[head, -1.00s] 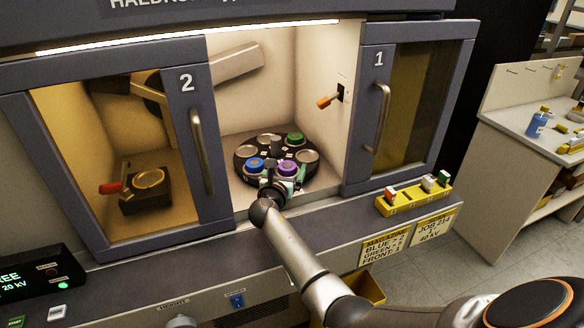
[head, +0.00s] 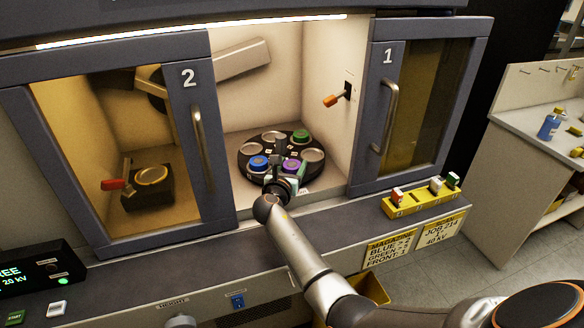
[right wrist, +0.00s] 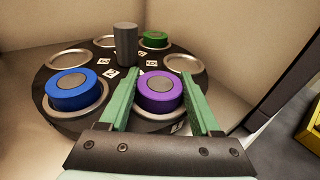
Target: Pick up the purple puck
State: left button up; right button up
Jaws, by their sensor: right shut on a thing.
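The purple puck (head: 292,165) sits in the front right seat of the round black carousel (right wrist: 49,116) inside the open middle chamber. In the right wrist view the purple puck (right wrist: 160,91) lies between the two green fingers of my right gripper (right wrist: 162,100). The right gripper (head: 284,178) is shut on it, reaching in from the front. No clear lift off the carousel shows. My left gripper is not in view.
A blue puck (right wrist: 72,88) sits close left of the gripper, and a green puck (right wrist: 155,39) at the back. A grey post (right wrist: 125,45) rises mid-carousel. Door 2 (head: 203,130) and door 1 (head: 388,110) flank the opening. A yellow rack (head: 420,198) stands at right.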

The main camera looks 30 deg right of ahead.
aim_at(292, 165)
jog(key=c, duration=0.5)
jog(key=shift+c, duration=0.2)
jog(key=shift+r, duration=0.65)
notch_tip(292, 165, up, 2)
jog(key=shift+s+r+p, duration=0.1)
jog(key=shift+r+p, duration=0.1)
jog(key=shift+p, duration=0.25)
jog(key=s+a+r+p, duration=0.2)
jog(key=s+r, duration=0.7)
jog(key=s, duration=0.4)
jog(key=shift+s+a+r, duration=0.15)
jog(key=shift+s+a, duration=0.15)
jog(key=shift+a, duration=0.05)
